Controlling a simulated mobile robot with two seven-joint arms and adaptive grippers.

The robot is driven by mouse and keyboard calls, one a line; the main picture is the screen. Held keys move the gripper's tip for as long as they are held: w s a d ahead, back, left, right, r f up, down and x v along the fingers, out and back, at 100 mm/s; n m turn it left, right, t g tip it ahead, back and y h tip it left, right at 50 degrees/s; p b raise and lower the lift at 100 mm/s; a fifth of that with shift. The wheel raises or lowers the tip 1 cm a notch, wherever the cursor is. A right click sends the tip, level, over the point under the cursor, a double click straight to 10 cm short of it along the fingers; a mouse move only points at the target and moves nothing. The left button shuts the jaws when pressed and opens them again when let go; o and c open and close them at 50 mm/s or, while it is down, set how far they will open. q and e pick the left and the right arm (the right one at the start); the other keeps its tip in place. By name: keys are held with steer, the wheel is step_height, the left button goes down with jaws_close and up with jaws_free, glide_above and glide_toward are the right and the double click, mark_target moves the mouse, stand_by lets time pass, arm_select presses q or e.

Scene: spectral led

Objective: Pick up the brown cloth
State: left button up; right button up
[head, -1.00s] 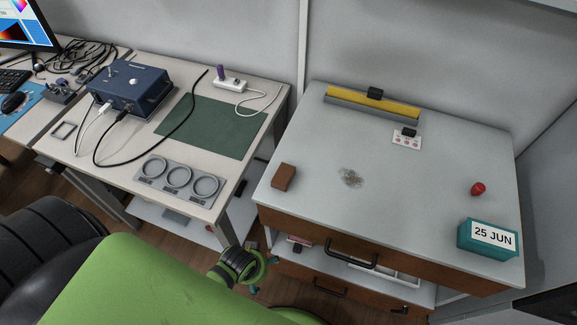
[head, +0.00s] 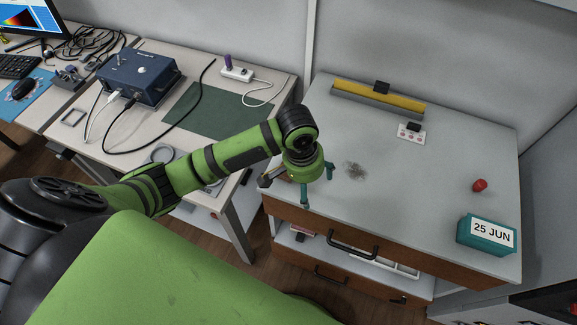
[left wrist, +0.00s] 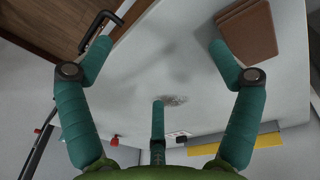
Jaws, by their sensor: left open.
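The brown cloth (left wrist: 247,32) shows in the left wrist view at the upper right as a flat, folded brown block on the grey cabinet top. It lies beyond the right-hand finger, outside the spread of the fingers. In the head view my left gripper and wrist mostly hide it at the cabinet's left front corner. My left gripper (head: 308,182) is over that corner, pointing down, its teal fingers spread open and empty. The open fingers also show in the left wrist view (left wrist: 160,70). My right gripper is in neither view.
A patch of grey-brown dirt (head: 355,170) lies right of the gripper on the cabinet top (head: 390,205). A red object (head: 480,185) and a teal date block (head: 486,236) stand at the right. A yellow bar (head: 378,98) lies at the back. Drawer handles (head: 353,244) stick out in front.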

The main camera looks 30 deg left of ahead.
arm_select(q)
steer(key=w+a+r, duration=0.1)
steer(key=a, duration=0.1)
steer(key=w+a+r+n+y, duration=0.1)
steer(key=w+a, duration=0.1)
steer(key=w+a+r+n+g, duration=0.1)
steer(key=w+a, duration=0.1)
steer(key=shift+a+r+y, duration=0.15)
steer(key=shift+a+y, duration=0.15)
steer(key=shift+a+n, duration=0.1)
steer(key=shift+n, duration=0.2)
steer(key=f, duration=0.2)
steer(key=f+p, duration=0.1)
steer(key=f, duration=0.2)
steer(key=shift+s+f+p, duration=0.25)
steer(key=shift+f+p, duration=0.05)
steer(key=shift+p, duration=0.05)
steer(key=shift+f, duration=0.65)
steer(key=c, duration=0.9)
